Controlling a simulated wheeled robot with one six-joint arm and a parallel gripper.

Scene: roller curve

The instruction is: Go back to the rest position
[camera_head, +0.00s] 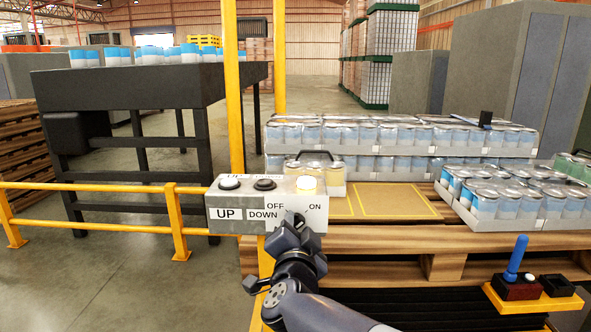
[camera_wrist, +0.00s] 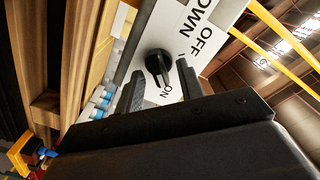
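The grey control box (camera_head: 226,216) stands on the yellow rail, with UP, DOWN, OFF and ON labels. My gripper (camera_head: 291,220) is in front of the box's face, near the OFF and ON labels. In the wrist view my gripper (camera_wrist: 160,82) is open, its two dark fingers apart. A black rotary knob (camera_wrist: 156,62) shows between and beyond the fingertips, one end toward ON. I cannot tell whether the fingers touch it. My gripper hides the knob in the head view.
Yellow posts and a railing (camera_head: 110,186) stand at left, before a dark conveyor (camera_head: 140,85) with blue-white cans. Trays of cans (camera_head: 400,165) sit on a wooden pallet (camera_head: 400,240) at right. A joystick box (camera_head: 520,287) is at lower right. Floor at lower left is clear.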

